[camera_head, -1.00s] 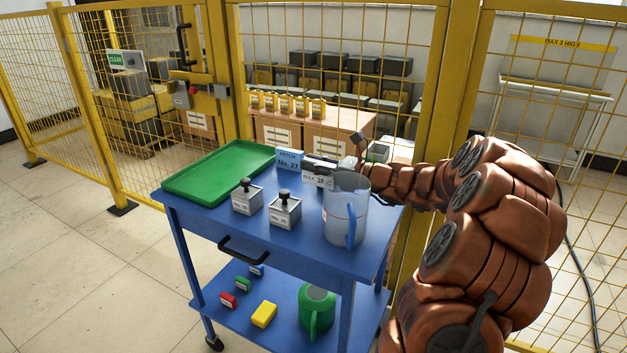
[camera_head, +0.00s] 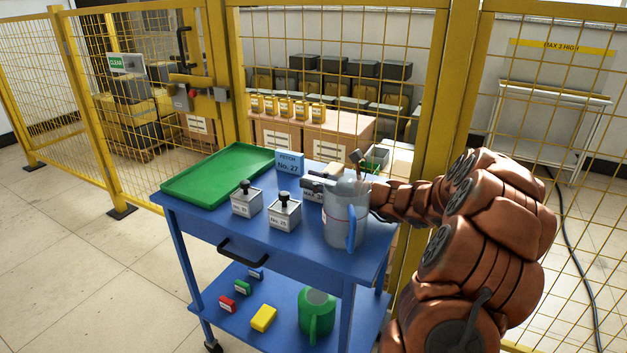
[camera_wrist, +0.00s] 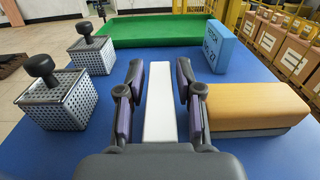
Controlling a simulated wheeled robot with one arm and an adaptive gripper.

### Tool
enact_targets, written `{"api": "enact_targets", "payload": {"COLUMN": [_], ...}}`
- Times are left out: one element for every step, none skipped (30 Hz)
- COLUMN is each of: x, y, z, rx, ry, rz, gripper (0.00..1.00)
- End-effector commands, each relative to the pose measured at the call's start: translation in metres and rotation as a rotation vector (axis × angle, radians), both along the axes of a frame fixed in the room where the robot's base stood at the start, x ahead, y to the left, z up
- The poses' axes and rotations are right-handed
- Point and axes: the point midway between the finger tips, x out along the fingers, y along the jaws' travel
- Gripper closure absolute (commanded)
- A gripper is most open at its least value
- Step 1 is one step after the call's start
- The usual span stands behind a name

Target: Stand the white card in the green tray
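The white card (camera_head: 312,196) is upright with "MAX" lettering facing the head camera. Its right part is hidden behind the clear jug. In the wrist view it is a white strip (camera_wrist: 160,105) between my fingers. My gripper (camera_head: 312,183) is above the card in the head view. The green tray (camera_head: 215,177) lies empty at the cart's left end. It also shows ahead of my gripper in the wrist view (camera_wrist: 160,30).
The clear jug (camera_head: 345,215) stands right beside the card. Two grey weights with black knobs (camera_head: 246,200) (camera_head: 284,212) stand in front. A blue "No. 27" block (camera_head: 289,163) stands near the tray's right end. An orange-topped block (camera_wrist: 255,105) lies right of my fingers.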

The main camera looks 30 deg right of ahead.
Motion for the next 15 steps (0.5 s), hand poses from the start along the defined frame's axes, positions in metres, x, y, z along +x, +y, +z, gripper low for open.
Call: {"api": "enact_targets", "payload": {"x": [0.0001, 0.0000, 0.0001, 0.0001, 0.0001, 0.0001, 0.0001, 0.0001, 0.0001, 0.0001, 0.0000, 0.0000, -0.0001, -0.0001, -0.0027], "y": [-0.0001, 0.0000, -0.0001, -0.0001, -0.0001, -0.0001, -0.0001, -0.0001, -0.0001, -0.0001, -0.0001, -0.0001, -0.0003, -0.0003, -0.0025], "z": [0.0000, 0.0000, 0.0001, 0.0001, 0.0001, 0.0000, 0.0001, 0.0001, 0.0001, 0.0002, 0.0005, 0.0013, 0.0023, 0.0035, 0.0045], "rx": [0.000, 0.000, 0.000, 0.000, 0.000, 0.000, 0.000, 0.000, 0.000, 0.000, 0.000, 0.000, 0.000, 0.000, 0.001], "ry": [0.000, 0.000, 0.000, 0.000, 0.000, 0.000, 0.000, 0.000, 0.000, 0.000, 0.000, 0.000, 0.000, 0.000, 0.001], "rz": [0.000, 0.000, 0.000, 0.000, 0.000, 0.000, 0.000, 0.000, 0.000, 0.000, 0.000, -0.001, -0.001, -0.001, -0.002], "gripper": [0.56, 0.53, 0.53, 0.53, 0.53, 0.53, 0.53, 0.53, 0.53, 0.53, 0.53, 0.53, 0.53, 0.53, 0.53]}}
